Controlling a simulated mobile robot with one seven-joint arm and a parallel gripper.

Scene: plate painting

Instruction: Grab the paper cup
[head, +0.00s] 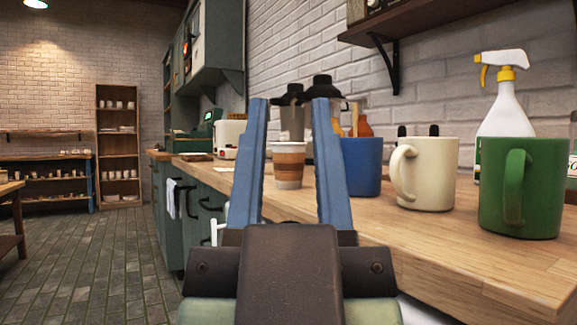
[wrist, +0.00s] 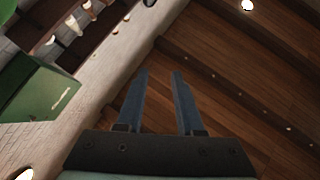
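The paper cup (head: 289,165) stands upright on the wooden counter in the head view. It is white with a brown and tan banded middle. My gripper (head: 290,102) is open, its two blue fingers apart and pointing up in the picture. The cup shows in the gap between the fingers but lies farther off, and nothing is held. In the wrist view my gripper (wrist: 160,73) is also open and empty, against a dark wooden ceiling. The cup does not show in that view.
On the counter (head: 440,262), a blue mug (head: 363,166), a cream mug (head: 433,175) and a green mug (head: 536,188) stand right of the cup. A white spray bottle (head: 505,108) is behind them. A shelf (head: 425,20) hangs above. Open floor (head: 95,255) lies left.

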